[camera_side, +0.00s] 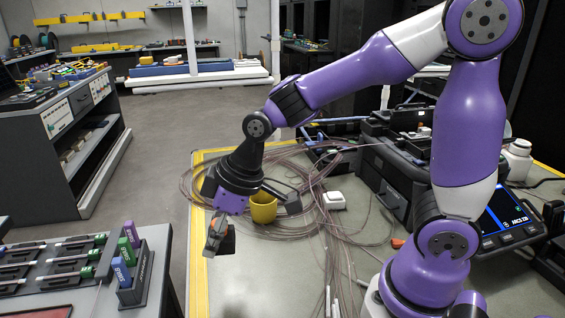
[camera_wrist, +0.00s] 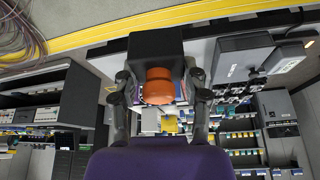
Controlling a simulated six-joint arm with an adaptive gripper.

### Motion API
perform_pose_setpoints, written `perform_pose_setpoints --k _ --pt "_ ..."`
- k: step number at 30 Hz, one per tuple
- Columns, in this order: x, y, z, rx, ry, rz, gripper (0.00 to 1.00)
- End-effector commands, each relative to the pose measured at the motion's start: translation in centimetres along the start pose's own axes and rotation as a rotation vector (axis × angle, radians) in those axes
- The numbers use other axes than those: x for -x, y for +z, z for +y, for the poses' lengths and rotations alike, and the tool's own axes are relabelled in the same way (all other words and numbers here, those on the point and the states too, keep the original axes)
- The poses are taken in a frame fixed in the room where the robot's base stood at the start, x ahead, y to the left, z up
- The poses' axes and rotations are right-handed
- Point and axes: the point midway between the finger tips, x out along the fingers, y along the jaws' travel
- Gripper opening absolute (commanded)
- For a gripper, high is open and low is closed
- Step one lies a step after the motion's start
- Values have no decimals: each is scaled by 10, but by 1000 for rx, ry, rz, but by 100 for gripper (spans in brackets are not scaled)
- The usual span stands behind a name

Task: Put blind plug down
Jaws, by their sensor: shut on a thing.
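My gripper (camera_side: 217,234) hangs low at the left edge of the work table in the side view. In the wrist view its two fingers (camera_wrist: 159,82) are closed on the sides of an orange blind plug (camera_wrist: 158,92). A dark, square-edged block (camera_wrist: 155,48) shows right beyond the plug. In the side view a black square patch (camera_side: 227,244) lies beside and behind the fingertips. I cannot tell whether the plug touches it. The plug itself is mostly hidden by the fingers there.
A yellow cup (camera_side: 263,207) stands close to the right of my gripper, among loose coiled cables (camera_side: 320,225). A rack with coloured markers (camera_side: 128,262) stands at the lower left. The table's front left is clear.

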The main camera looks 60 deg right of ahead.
Motion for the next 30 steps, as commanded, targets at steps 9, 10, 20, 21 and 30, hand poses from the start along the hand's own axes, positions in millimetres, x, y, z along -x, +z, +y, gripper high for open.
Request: perform_pose_setpoints --k 9,10,20,21,30 --pt "11 -8 30 -212 98 -15 10" --pt "11 -8 42 -267 122 -18 10" --pt "33 37 200 -1008 449 -18 10" --pt "36 45 214 -1079 480 -13 10" --pt "47 86 263 -1327 589 4 10"
